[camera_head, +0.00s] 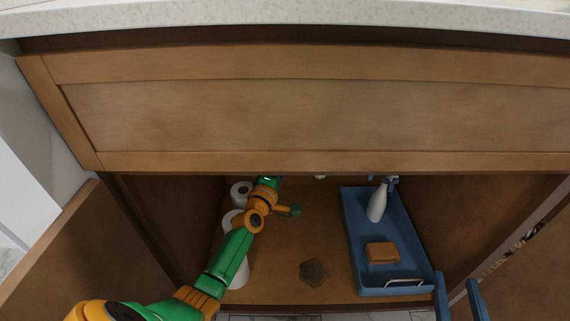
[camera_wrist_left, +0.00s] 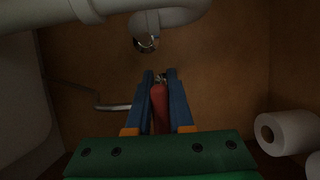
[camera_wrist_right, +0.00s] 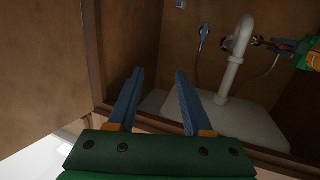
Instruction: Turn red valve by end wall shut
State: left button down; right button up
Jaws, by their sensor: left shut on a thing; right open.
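The red valve handle (camera_wrist_left: 160,108) is between the blue fingers of my left gripper (camera_wrist_left: 160,88), near the cabinet's back wall. The left gripper is shut on it. In the right wrist view the red handle (camera_wrist_right: 273,46) shows at the upper right, with my left gripper (camera_wrist_right: 295,45) around it. In the head view my left arm reaches into the cabinet and the drawer front hides the left fingertips and the valve. My right gripper (camera_wrist_right: 157,85) is open and empty, outside the cabinet opening; its blue fingers (camera_head: 459,298) show at the lower right of the head view.
A white drain pipe (camera_wrist_right: 234,65) stands near the left gripper. A blue valve (camera_wrist_right: 203,34) is on the wall left of it. Toilet rolls (camera_head: 240,191) stand along the cabinet's left side. A blue tray (camera_head: 358,240) holds a spray bottle (camera_head: 377,204) and a brown block (camera_head: 382,252).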

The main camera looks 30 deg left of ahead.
pick_arm(q)
jog(key=c, duration=0.8)
grip_release()
jog(key=s, duration=0.1)
jog(key=s+p, duration=0.1)
jog(key=s, duration=0.1)
jog(key=shift+d+p, duration=0.25)
jog(key=shift+p, duration=0.15)
jog(key=s, duration=0.2)
jog(key=s+p, duration=0.1)
jog(key=s, duration=0.1)
jog(key=shift+d, duration=0.35)
pick_arm(e)
jog(key=s+d+f+g+h, duration=0.1)
jog(key=s+d+f+g, duration=0.1)
jog(key=s+f+g, duration=0.3)
jog(key=s+d+f+g+h, duration=0.2)
jog(key=s+f+g, duration=0.4)
jog(key=f, duration=0.4)
jog(key=shift+s+d+m, duration=0.25)
jog(key=shift+s+m, duration=0.15)
jog(key=shift+s, duration=0.25)
pick_arm(q)
jog(key=shift+f, duration=0.1)
pick_arm(e)
jog(key=shift+f, duration=0.1)
